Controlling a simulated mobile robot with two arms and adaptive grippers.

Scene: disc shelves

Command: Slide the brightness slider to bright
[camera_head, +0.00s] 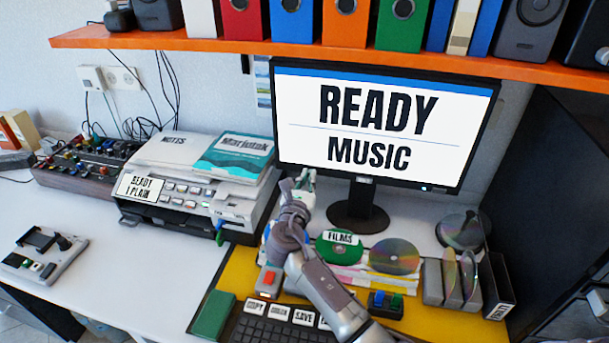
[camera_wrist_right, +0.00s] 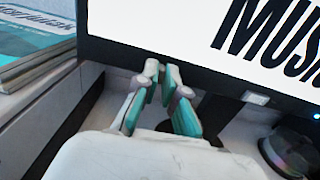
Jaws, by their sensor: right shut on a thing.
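The monitor (camera_head: 385,125) shows READY and MUSIC on a white screen with a blue top strip. My right gripper (camera_head: 305,180) is at the left part of its lower black bezel. In the right wrist view the gripper's teal-padded fingertips (camera_wrist_right: 161,72) are close together against the bezel (camera_wrist_right: 120,55). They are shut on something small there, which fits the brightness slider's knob. The knob itself is hidden between the fingertips, and I cannot read its position or any bright or dark marks. My left gripper is not in view.
A printer (camera_head: 185,190) with papers and a teal booklet (camera_head: 235,157) stands left of my right arm. Discs (camera_head: 394,256), a disc rack (camera_head: 455,285) and a keyboard (camera_head: 265,330) lie around and below it. An orange shelf (camera_head: 200,44) runs above.

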